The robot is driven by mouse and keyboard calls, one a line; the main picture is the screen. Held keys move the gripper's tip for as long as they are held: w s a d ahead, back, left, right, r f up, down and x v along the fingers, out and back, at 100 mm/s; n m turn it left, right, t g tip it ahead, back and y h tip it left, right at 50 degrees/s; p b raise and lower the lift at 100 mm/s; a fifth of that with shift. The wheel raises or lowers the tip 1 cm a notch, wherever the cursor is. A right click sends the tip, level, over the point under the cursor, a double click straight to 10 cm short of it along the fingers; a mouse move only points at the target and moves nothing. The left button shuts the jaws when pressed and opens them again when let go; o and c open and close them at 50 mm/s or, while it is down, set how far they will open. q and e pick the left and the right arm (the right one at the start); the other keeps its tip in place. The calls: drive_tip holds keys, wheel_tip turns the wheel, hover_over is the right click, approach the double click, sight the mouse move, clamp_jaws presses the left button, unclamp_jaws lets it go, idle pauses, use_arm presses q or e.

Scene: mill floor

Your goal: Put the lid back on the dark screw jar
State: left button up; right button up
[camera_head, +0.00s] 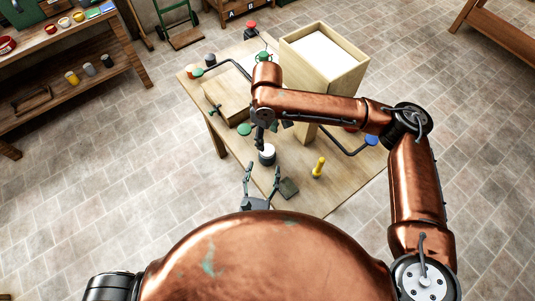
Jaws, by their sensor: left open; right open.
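A small dark jar (267,160) with a pale white top stands on the wooden table near its front edge. My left gripper (262,168) is open, just in front of the jar, with its fingers pointing towards it and apart from each other. My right gripper (266,138) is just above and behind the jar, partly hidden by its own wrist; it is open and I see nothing held in it. I cannot make out a lid for certain. A flat dark square piece (289,188) lies right of my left gripper.
A yellow peg-like object (319,167) stands right of the jar. A tall wooden bin (345,75) with white contents stands behind my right arm. A wooden block (226,98), a green disc (244,129) and a blue-ended bar (371,140) are also on the table (345,190).

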sight(266, 158)
use_arm(q)
drive_tip(key=shift+w+d, duration=0.25)
drive_tip(key=shift+w, duration=1.05)
drive_tip(key=shift+w+d, duration=0.2)
drive_tip(key=shift+w, duration=1.05)
drive_tip(key=shift+w+d, duration=0.25)
drive_tip(key=shift+w, duration=1.05)
drive_tip(key=shift+c, duration=0.5)
clamp_jaws()
